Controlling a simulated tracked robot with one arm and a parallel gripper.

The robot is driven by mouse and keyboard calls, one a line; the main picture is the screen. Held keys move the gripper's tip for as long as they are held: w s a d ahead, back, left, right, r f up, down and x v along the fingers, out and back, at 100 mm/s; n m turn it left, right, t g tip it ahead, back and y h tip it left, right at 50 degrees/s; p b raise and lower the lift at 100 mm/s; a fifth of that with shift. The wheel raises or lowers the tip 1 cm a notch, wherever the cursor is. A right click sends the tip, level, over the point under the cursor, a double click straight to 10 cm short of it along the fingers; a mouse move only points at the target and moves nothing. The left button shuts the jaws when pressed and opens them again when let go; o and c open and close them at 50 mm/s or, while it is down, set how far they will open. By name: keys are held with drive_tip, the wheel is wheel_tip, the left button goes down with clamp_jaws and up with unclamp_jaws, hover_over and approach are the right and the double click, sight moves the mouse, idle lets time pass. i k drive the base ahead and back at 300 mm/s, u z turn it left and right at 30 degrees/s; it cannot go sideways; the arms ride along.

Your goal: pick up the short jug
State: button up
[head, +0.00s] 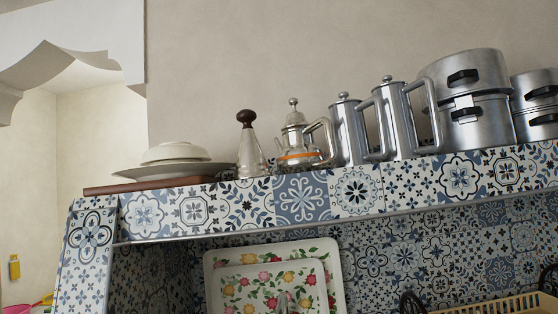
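Two metal jugs with lids and large side handles stand upright side by side on the tiled shelf, right of centre. The left jug (346,134) looks a little shorter than the right jug (395,122). I cannot tell for certain which one is the short jug. The left jug's handle overlaps the right jug's body. A squat silver teapot (296,138) with an orange band stands just left of them. My gripper is not clearly in view, and nothing is seen touching the jugs.
Stacked metal pots (470,80) stand close right of the jugs. A glass bottle (249,155) with a dark top and stacked plates (178,152) are left. Below the tiled shelf edge (300,198) lean floral trays (232,262); a rack (500,305) is lower right.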

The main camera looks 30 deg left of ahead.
sight(347, 117)
drive_tip(key=u, duration=0.55)
drive_tip(key=i, duration=1.1)
drive_tip(key=u, duration=0.35)
drive_tip(key=k, duration=0.75)
drive_tip(key=u, duration=0.2)
drive_tip(key=i, duration=0.8)
drive_tip(key=z, duration=0.05)
